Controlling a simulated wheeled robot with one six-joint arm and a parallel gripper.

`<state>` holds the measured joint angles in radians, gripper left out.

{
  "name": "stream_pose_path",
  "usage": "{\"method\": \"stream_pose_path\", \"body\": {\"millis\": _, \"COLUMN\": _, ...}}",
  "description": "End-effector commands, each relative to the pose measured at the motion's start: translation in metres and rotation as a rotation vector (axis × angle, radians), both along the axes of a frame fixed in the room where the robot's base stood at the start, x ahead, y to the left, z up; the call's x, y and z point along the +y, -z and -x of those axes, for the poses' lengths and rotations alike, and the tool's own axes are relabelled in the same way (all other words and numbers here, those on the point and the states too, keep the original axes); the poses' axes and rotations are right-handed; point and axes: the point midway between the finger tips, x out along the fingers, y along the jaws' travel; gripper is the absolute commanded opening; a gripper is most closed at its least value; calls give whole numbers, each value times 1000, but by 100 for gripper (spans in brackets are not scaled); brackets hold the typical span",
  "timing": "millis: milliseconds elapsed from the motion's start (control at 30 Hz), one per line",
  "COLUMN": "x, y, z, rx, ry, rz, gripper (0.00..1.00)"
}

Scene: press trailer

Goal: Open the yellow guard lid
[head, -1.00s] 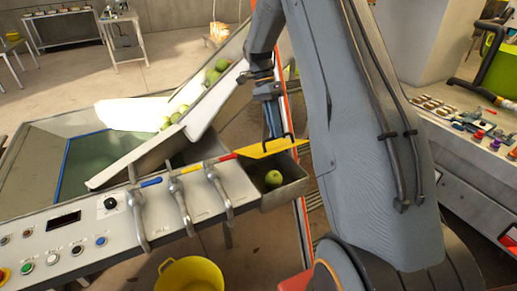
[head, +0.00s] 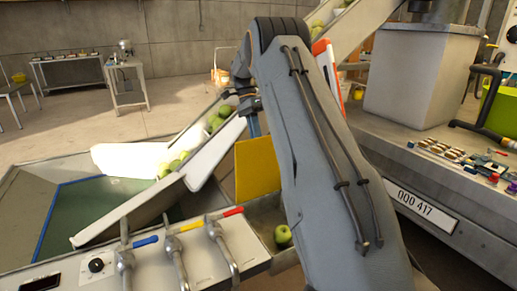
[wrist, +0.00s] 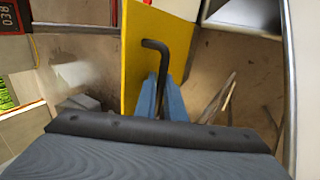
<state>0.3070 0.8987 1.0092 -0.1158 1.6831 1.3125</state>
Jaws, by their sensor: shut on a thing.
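The yellow guard lid (head: 257,167) stands raised, close to upright, at the back of a grey metal bin (head: 268,213). A green apple (head: 283,235) lies in the open bin. In the wrist view the lid (wrist: 143,50) carries a black bent handle (wrist: 155,46). My gripper (wrist: 161,97) is shut on this handle, its two blue-grey fingers on either side of the bar. In the head view my arm hides part of the lid's right side, and the gripper (head: 254,124) shows only partly at the lid's top edge.
A control panel with several metal levers (head: 180,260) stands left of the bin. A sloped white chute (head: 150,205) with green apples runs behind it. A grey counter (head: 440,185) with small items is at the right.

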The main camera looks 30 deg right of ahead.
Motion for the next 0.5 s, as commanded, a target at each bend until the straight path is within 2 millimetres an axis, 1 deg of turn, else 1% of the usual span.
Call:
{"method": "stream_pose_path", "body": {"millis": 33, "x": -4, "y": 5, "z": -5, "rx": 0, "ry": -3, "rz": 8, "gripper": 0}}
{"method": "stream_pose_path", "body": {"millis": 200, "x": -1, "y": 5, "z": -17, "rx": 0, "ry": -8, "rz": 9, "gripper": 0}}
{"method": "stream_pose_path", "body": {"millis": 500, "x": 2, "y": 2, "z": -23, "rx": -1, "ry": -13, "rz": 9, "gripper": 0}}
